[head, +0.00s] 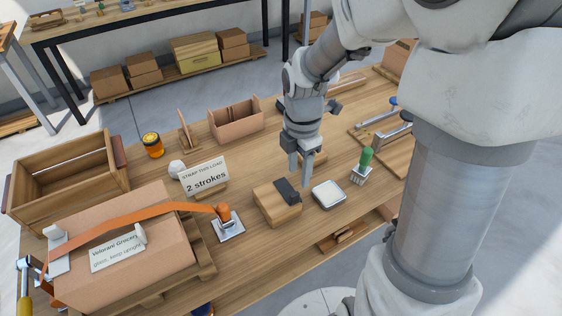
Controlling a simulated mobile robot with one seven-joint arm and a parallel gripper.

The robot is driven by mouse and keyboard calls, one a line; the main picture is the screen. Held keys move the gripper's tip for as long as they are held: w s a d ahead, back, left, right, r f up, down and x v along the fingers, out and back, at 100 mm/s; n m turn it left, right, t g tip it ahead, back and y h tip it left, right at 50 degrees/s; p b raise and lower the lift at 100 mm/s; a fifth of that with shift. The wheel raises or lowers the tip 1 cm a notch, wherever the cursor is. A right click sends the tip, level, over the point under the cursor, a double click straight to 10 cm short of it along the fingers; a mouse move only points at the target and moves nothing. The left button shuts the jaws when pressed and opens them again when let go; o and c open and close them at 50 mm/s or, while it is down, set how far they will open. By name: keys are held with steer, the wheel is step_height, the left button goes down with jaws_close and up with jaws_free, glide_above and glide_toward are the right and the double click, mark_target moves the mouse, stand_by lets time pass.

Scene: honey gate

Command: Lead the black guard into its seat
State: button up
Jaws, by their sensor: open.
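A black piece (286,189), which looks like the guard, lies on top of a small wooden block (276,208) near the middle of the table, toward the block's right side. Its seat cannot be told apart at this size. My gripper (300,179) points down just behind and above the black piece, its two fingers apart with nothing seen between them. Whether a finger touches the black piece cannot be told from this angle.
A shallow white-rimmed tray (329,194) and a green-handled brush (363,166) stand right of the block. A sign (204,178), an orange ratchet strap (226,217) and a large strapped carton (150,255) are left. A honey jar (153,145) stands farther back.

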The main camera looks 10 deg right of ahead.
mark_target(296, 193)
steer(key=shift+w+a+f+b, duration=0.15)
steer(key=shift+f+b, duration=0.15)
steer(key=shift+f, duration=1.1)
steer(key=shift+w+d+f+b, duration=0.1)
steer(key=shift+f+b, duration=0.15)
steer(key=shift+f, duration=1.15)
steer(key=shift+w+a+f+b, duration=0.15)
steer(key=shift+f+b, duration=0.15)
steer(key=shift+f, duration=1.1)
steer(key=shift+d, duration=0.1)
jaws_close()
